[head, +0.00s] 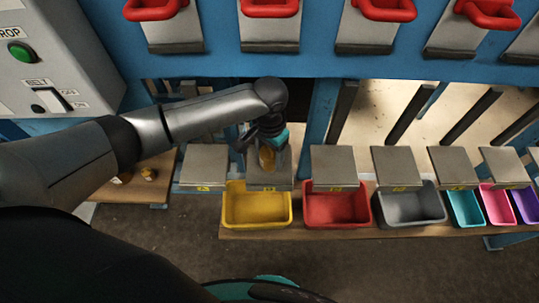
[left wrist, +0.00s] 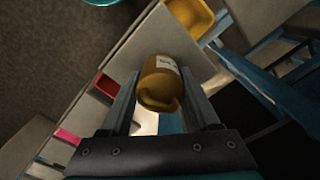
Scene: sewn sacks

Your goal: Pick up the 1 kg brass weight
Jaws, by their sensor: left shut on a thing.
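The brass weight (left wrist: 163,90) is a rounded, golden-brown piece with a pale label too small to read. In the left wrist view it sits between the two fingers of my left gripper (left wrist: 160,98), which is shut on it. In the head view my left gripper (head: 270,150) hangs over a grey plate behind the yellow bin, and the brass weight (head: 267,159) shows partly below it. I cannot tell whether the weight touches the plate. My right gripper is not in view.
Small brass weights (head: 149,174) stand on a wooden shelf (head: 150,190) at the left. A yellow bin (head: 257,222), red bin (head: 337,221) and grey bin (head: 410,221) line the bench, with smaller bins rightward. A blue frame with red handles (head: 270,8) stands behind. A control box (head: 55,60) is upper left.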

